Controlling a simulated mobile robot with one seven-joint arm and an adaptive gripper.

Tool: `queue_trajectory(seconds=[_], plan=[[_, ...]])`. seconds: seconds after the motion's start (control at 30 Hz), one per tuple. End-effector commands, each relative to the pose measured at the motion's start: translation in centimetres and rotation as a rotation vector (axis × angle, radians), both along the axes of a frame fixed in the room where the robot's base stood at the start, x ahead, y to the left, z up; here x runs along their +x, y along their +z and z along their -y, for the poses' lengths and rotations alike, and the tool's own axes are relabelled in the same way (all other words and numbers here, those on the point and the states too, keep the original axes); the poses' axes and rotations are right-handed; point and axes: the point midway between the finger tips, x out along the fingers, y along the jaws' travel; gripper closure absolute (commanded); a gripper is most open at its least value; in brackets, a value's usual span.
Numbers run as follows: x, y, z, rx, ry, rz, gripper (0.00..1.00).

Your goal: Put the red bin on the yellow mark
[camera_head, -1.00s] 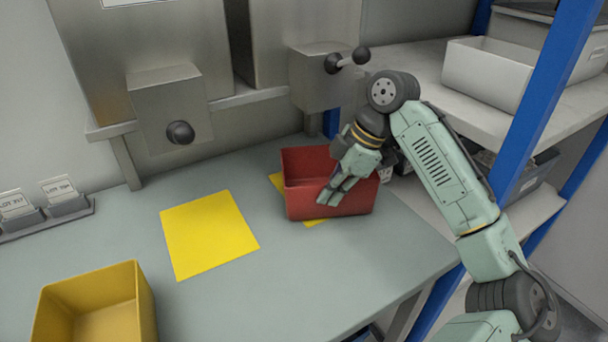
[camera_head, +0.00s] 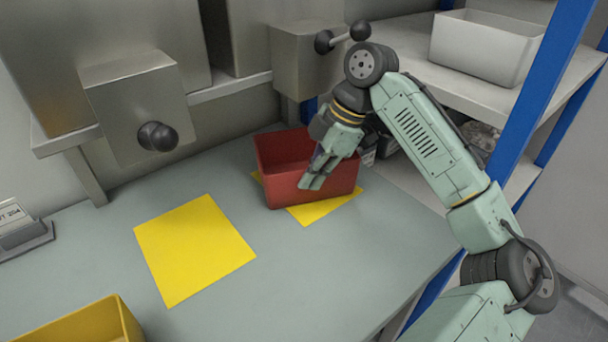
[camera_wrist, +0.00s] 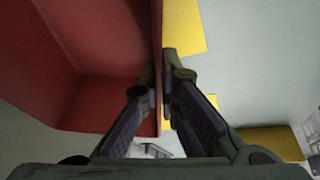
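The red bin (camera_head: 320,187) is upright over a yellow sheet (camera_head: 325,208) at the right of the table. The sheet shows at the bin's left and front; whether the bin touches it is hard to tell. Another yellow sheet (camera_head: 195,248) lies bare to the left. My gripper (camera_head: 312,182) is at the bin's near wall. In the wrist view my fingers (camera_wrist: 160,98) are closed on the red wall (camera_wrist: 157,60), one inside the bin and one outside. The bin looks empty where its inside shows.
A yellow bin (camera_head: 85,325) stands at the table's front left. Metal housings with black knobs (camera_head: 157,137) overhang the back. A blue-posted shelf (camera_head: 535,90) with a white bin (camera_head: 485,48) stands at the right. The table between the bins is otherwise clear.

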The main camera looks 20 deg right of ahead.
Motion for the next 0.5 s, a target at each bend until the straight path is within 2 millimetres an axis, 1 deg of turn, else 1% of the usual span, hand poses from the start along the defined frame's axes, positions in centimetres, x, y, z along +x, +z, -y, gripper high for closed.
queue_trajectory(seconds=[0.27, 0.3, 0.5], plan=[[0.01, -0.14, -0.03, 0.002, 0.001, 0.0, 1.0], [0.0, -0.18, -0.03, 0.001, 0.001, 0.0, 0.96], [0.0, -0.15, -0.02, 0.001, 0.0, 0.0, 0.82]])
